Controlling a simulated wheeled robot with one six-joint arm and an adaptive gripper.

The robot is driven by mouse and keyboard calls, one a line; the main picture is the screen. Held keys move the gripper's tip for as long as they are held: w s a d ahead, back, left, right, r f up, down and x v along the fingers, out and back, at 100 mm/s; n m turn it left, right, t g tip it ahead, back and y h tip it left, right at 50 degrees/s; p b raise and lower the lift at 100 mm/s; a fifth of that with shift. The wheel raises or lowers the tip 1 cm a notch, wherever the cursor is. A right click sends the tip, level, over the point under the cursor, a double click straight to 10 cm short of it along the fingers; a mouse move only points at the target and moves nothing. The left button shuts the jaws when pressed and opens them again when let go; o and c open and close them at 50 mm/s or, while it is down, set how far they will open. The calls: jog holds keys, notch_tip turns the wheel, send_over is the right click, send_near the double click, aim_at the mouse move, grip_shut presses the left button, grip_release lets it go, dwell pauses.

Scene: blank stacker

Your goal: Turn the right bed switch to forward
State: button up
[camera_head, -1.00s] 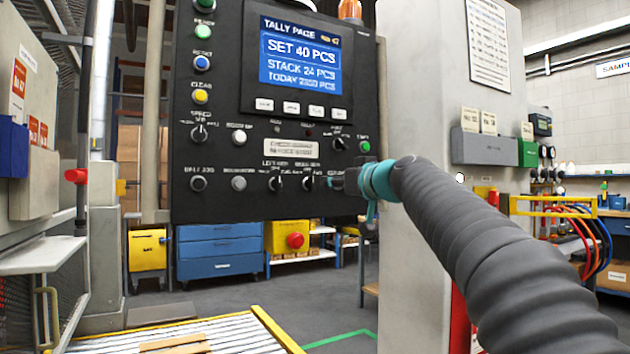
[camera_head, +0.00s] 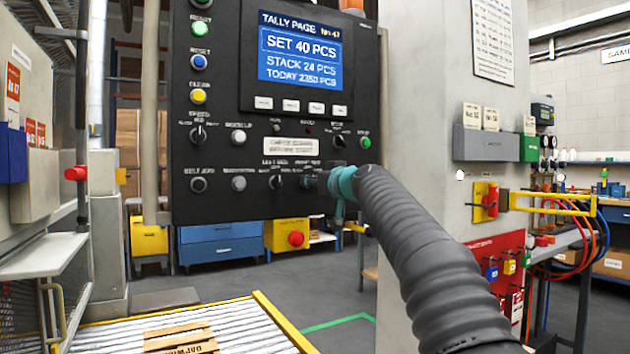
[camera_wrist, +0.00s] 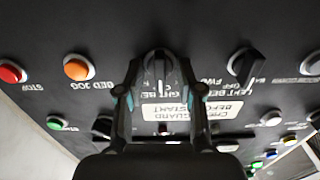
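The right bed switch (camera_wrist: 158,64) is a dark rotary knob with a pale pointer line, which looks about upright in the upside-down wrist view. My gripper (camera_wrist: 159,68) is open, with one finger on each side of this knob and small gaps showing. In the head view, my gripper (camera_head: 318,181) is at the panel's lower row and mostly hides the right bed switch (camera_head: 306,182). The left bed switch (camera_wrist: 246,66) is beside it, clear of the fingers; it also shows in the head view (camera_head: 276,182). The right switch's label is partly covered.
An orange bed jog button (camera_wrist: 78,68) and a red stow button (camera_wrist: 11,72) are near the fingers. The control panel (camera_head: 225,150) has several other knobs and buttons. A grey pillar (camera_head: 420,130) stands right of the panel, and a slatted roller bed (camera_head: 110,335) lies below.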

grip_shut()
jog(key=shift+m, duration=0.3)
jog(key=shift+d+m+p, duration=0.15)
jog(key=shift+m+p, duration=0.4)
jog(key=shift+m, duration=3.55)
jog(key=shift+f, duration=0.1)
grip_release()
